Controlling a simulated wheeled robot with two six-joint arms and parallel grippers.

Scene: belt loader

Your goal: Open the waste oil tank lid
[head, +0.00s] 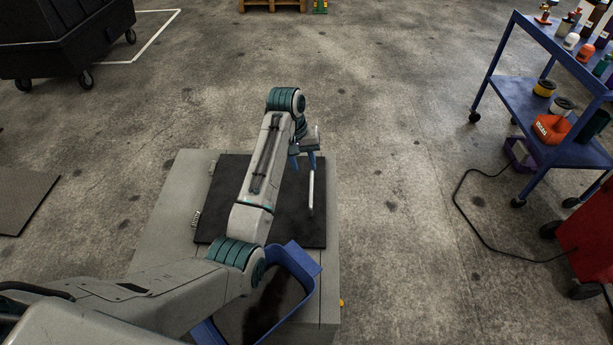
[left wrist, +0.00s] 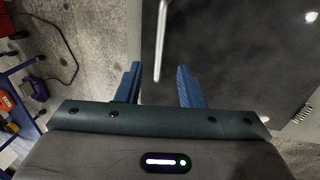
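The waste oil tank (head: 183,190) is a grey box low in the middle of the head view. Its black lid (head: 300,228) lies flat and shut, with hinges (head: 197,218) along the left edge. A pale bar handle (head: 311,190) runs along the lid's right side; it also shows in the left wrist view (left wrist: 160,45). My left gripper (head: 306,160) is over the lid at the handle's far end. In the left wrist view its fingers (left wrist: 157,88) are apart, with the bar lined up between them but no visible contact. My arm hides part of the lid. My right gripper is out of view.
A blue shelf cart (head: 530,100) with bottles and cans is at right, beside a red cabinet (head: 590,235) and a cable. A black wheeled container (head: 65,35) is far left. Open floor surrounds the tank.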

